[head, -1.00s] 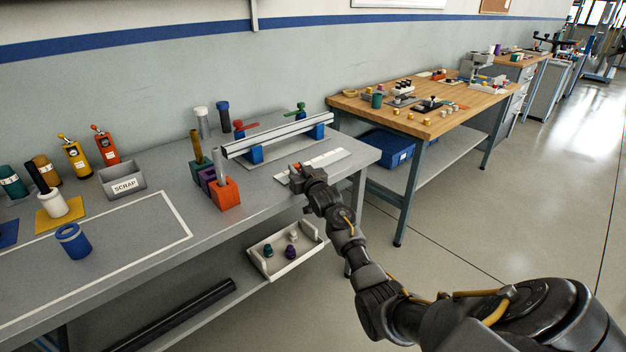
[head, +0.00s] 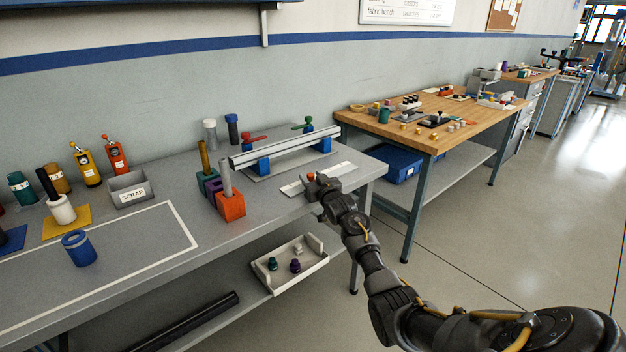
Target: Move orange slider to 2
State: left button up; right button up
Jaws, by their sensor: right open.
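A small orange slider (head: 310,176) shows on a white scale strip (head: 341,168) near the front right of the grey bench. The numbers on the strip are too small to read. My right gripper (head: 316,184) is open at the slider, low over the strip. It hides part of the slider and the middle of the strip. I cannot tell whether the fingers touch the slider. My left gripper is not in view.
A metal rail (head: 285,142) on blue blocks stands just behind the strip. An orange block holder (head: 230,207) stands to its left, with a grey scrap bin (head: 130,190) farther left. A white tray (head: 290,268) sits on the shelf below.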

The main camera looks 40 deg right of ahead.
jog(key=shift+s, duration=0.35)
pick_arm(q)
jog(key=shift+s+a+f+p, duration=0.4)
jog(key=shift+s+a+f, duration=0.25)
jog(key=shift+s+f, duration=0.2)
pick_arm(e)
jog(key=s+a, duration=0.2)
jog(key=s, duration=0.8)
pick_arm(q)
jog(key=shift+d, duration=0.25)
